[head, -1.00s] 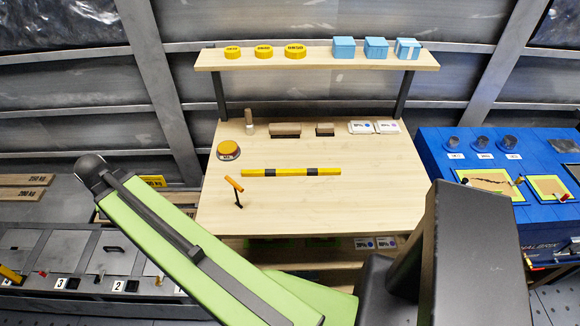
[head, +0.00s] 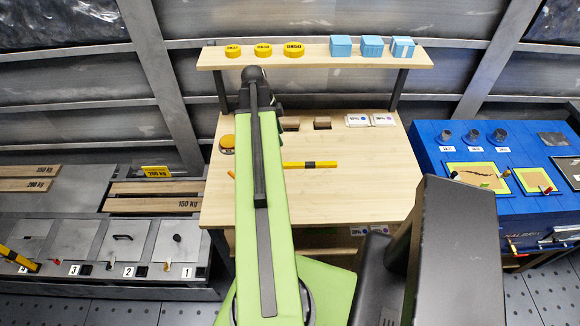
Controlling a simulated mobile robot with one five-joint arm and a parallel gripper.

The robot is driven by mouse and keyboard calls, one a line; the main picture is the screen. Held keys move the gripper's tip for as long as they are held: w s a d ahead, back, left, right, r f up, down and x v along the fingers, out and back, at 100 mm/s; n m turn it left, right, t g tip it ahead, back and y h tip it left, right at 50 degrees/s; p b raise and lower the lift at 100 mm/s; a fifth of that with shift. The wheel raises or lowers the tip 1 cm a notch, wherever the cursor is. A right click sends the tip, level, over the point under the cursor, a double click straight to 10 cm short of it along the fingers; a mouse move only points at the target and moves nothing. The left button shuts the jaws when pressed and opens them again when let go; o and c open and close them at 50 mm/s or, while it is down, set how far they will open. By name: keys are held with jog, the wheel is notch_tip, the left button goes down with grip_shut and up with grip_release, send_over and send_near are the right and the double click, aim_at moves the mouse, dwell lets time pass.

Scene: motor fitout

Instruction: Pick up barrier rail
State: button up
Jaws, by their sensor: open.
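The barrier rail (head: 327,164), a yellow and black striped bar, lies flat across the middle of the light wooden table (head: 370,200). Its right part shows; its left part is hidden behind my raised green arm. The arm stands across the left half of the table, with its dark upper joint in front of the shelf. My gripper does not show in this view, and I cannot tell how far it is from the rail.
An orange round button (head: 227,142) sits left of my arm. Wooden blocks (head: 322,122) and white cards (head: 357,120) lie at the back. A shelf (head: 315,61) with yellow discs and blue boxes (head: 341,46) stands above. The table's right side is clear.

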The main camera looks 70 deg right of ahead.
jog(key=b, duration=0.9)
send_over(289, 164)
jog(key=w, duration=0.1)
notch_tip(289, 164, down, 10)
jog(key=shift+w+a+f, duration=0.1)
jog(key=shift+f, duration=0.1)
jog(key=shift+r, duration=0.1)
jog(key=b+x, duration=0.5)
jog(key=shift+w+a+f, duration=0.1)
jog(key=shift+f, duration=0.15)
jog(key=shift+r, duration=0.2)
jog(key=shift+c, duration=0.4)
grip_shut()
